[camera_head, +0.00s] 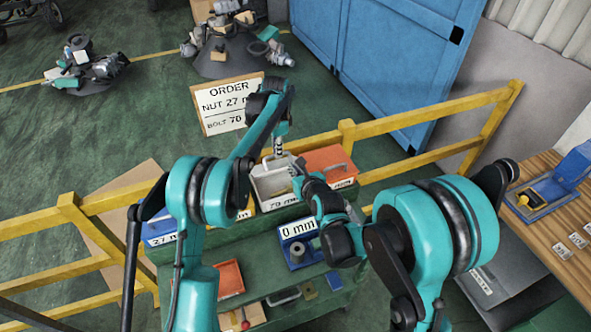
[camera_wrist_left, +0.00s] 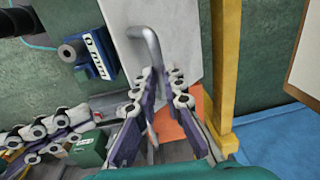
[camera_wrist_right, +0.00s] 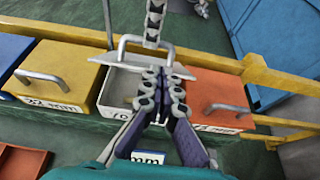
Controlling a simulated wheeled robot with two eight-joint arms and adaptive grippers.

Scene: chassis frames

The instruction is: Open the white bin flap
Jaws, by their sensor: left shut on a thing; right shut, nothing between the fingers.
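The white bin (camera_head: 272,203) stands in the row at the yellow rail, with its label on the front. It also shows in the right wrist view (camera_wrist_right: 116,112). Its white flap (camera_wrist_right: 185,71) is raised and tilted above the bin, and part of the grey inside shows. The flap (camera_wrist_left: 128,25) fills the upper middle of the left wrist view, with its grey bent handle (camera_wrist_left: 150,42). My left gripper (camera_head: 278,150) is shut on this handle from above. My right gripper (camera_wrist_right: 163,78) is shut and empty, over the bin's opening near the flap; touching cannot be told.
An orange bin (camera_head: 327,163) stands close on the right; yellow (camera_wrist_right: 62,62) and blue (camera_wrist_right: 12,50) bins stand on the left. A small blue holder (camera_head: 292,230) sits in front. The yellow rail (camera_head: 420,125) runs behind. An order sign (camera_head: 222,118) stands beyond.

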